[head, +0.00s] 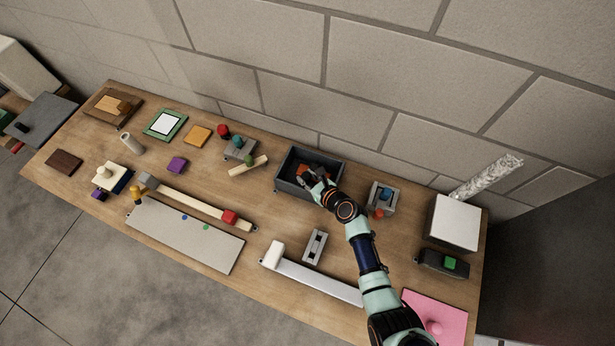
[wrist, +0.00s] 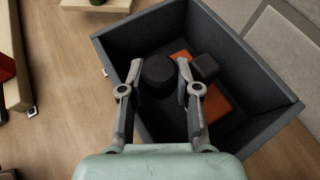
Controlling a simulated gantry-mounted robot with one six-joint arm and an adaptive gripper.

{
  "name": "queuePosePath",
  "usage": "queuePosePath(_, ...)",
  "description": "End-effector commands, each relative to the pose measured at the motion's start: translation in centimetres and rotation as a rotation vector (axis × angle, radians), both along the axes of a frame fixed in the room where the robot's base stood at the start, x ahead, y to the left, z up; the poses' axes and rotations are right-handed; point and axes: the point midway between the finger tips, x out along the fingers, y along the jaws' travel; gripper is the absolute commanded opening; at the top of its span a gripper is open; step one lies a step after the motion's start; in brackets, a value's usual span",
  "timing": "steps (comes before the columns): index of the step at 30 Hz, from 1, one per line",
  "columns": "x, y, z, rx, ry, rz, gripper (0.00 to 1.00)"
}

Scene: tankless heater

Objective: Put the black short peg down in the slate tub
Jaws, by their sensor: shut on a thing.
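The slate tub (head: 284,183) is an open dark grey box at the back middle of the table. It fills much of the wrist view (wrist: 258,75). My gripper (head: 313,182) reaches over its front right side in the head view. In the wrist view my gripper (wrist: 157,75) is shut on the black short peg (wrist: 157,73), a round dark piece between the two fingertips. The peg is over the inside of the tub. I cannot tell whether its lower end touches anything.
In the tub lie an orange flat piece (wrist: 212,100) and a small dark block (wrist: 205,66). A grey fixture with a blue knob (head: 383,197) stands to the right of the tub. A wooden bar with a green piece (head: 248,165) lies to its left.

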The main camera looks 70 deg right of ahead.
Motion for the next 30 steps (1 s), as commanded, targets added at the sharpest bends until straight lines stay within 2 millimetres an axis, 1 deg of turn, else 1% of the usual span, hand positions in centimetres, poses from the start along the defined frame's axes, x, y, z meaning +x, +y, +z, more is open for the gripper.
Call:
queuePosePath(12,0.00,-0.01,-0.29,0.000,0.000,0.000,0.00)
queuePosePath(13,0.00,-0.01,-0.29,0.000,0.000,0.000,0.33)
queuePosePath(18,0.01,0.02,-0.29,0.000,0.000,0.000,0.61)
queuePosePath(30,-0.01,0.17,-0.46,0.003,0.003,0.003,0.61)
